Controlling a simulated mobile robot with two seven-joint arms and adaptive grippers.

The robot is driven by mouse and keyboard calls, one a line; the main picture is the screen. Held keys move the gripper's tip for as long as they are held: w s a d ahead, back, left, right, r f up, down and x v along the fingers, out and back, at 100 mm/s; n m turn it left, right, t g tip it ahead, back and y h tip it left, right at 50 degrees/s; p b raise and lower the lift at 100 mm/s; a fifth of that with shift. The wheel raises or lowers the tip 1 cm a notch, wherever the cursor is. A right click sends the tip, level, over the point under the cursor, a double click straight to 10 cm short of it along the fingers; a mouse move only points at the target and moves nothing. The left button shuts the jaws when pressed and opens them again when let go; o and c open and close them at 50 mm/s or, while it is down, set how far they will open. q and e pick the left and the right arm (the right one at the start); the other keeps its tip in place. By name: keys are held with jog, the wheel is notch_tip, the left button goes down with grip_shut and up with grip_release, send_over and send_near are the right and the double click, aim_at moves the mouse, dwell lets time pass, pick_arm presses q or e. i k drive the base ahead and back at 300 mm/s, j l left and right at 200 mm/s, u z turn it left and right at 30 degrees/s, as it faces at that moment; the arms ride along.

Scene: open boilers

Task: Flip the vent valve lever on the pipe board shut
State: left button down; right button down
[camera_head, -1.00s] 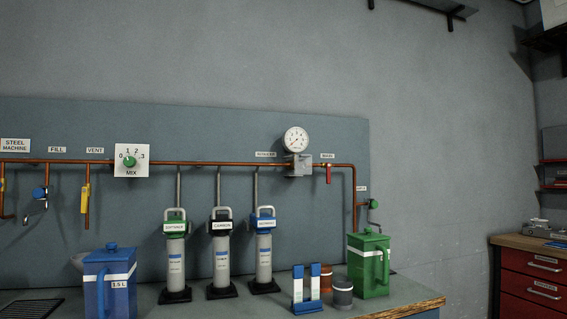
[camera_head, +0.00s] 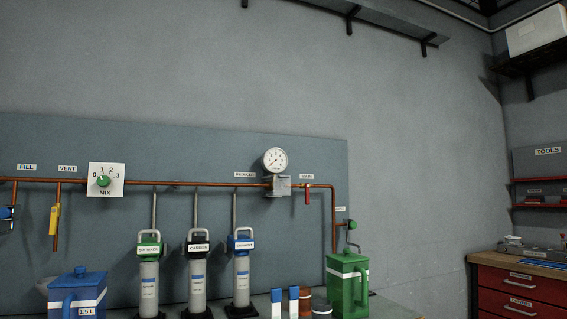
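The vent valve lever (camera_head: 55,219) is a yellow handle on the vertical copper pipe below the VENT label (camera_head: 67,169), at the left of the pipe board (camera_head: 300,155). The lever hangs roughly along its pipe, slightly slanted. The copper pipe (camera_head: 220,184) runs across the board above it. Neither of my grippers is in the head view.
A blue jug (camera_head: 78,296) stands on the bench below the vent pipe. Several filter cartridges (camera_head: 198,285) and a green jug (camera_head: 347,285) stand farther right. The mix dial (camera_head: 105,180) is right of the VENT label. A red drawer cabinet (camera_head: 520,290) is at far right.

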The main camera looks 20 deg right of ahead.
aim_at(54, 210)
jog(key=i+j+u, duration=0.2)
jog(key=u, duration=0.15)
jog(key=i+j+u, duration=0.2)
jog(key=u, duration=0.15)
